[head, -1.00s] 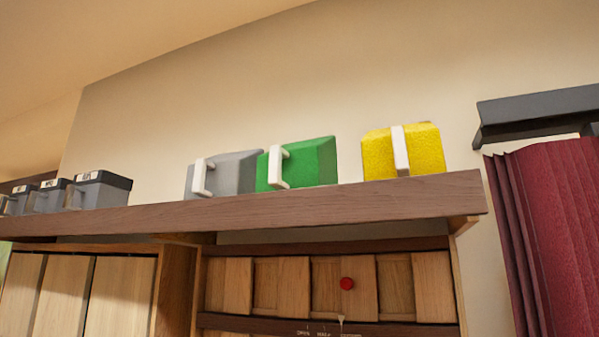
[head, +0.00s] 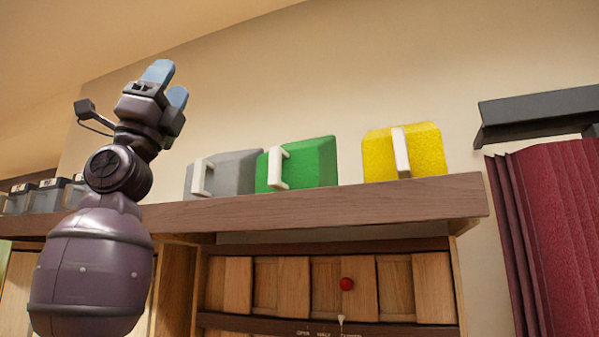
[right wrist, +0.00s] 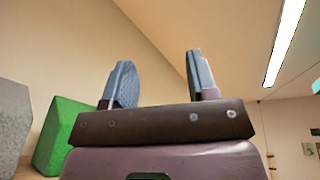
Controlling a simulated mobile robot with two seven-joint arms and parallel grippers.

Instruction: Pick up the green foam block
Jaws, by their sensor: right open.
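The green foam block (head: 309,164) sits on the high brown shelf (head: 330,203), with a white handle on its left front. In the right wrist view the green block (right wrist: 70,128) shows at the lower left, partly hidden by my gripper's body. My right gripper (head: 168,84) is raised at the left of the head view, left of the block and apart from it, fingers pointing up. In the right wrist view the right gripper (right wrist: 158,82) has its two blue fingers spread, with nothing between them. My left gripper is not in view.
A grey block (head: 236,173) stands close beside the green one on its left. A yellow block (head: 428,153) stands to the right with a gap between. Dark-lidded boxes (head: 47,196) are at the shelf's left end. A dark bracket (head: 540,112) and red curtain (head: 548,230) are at right.

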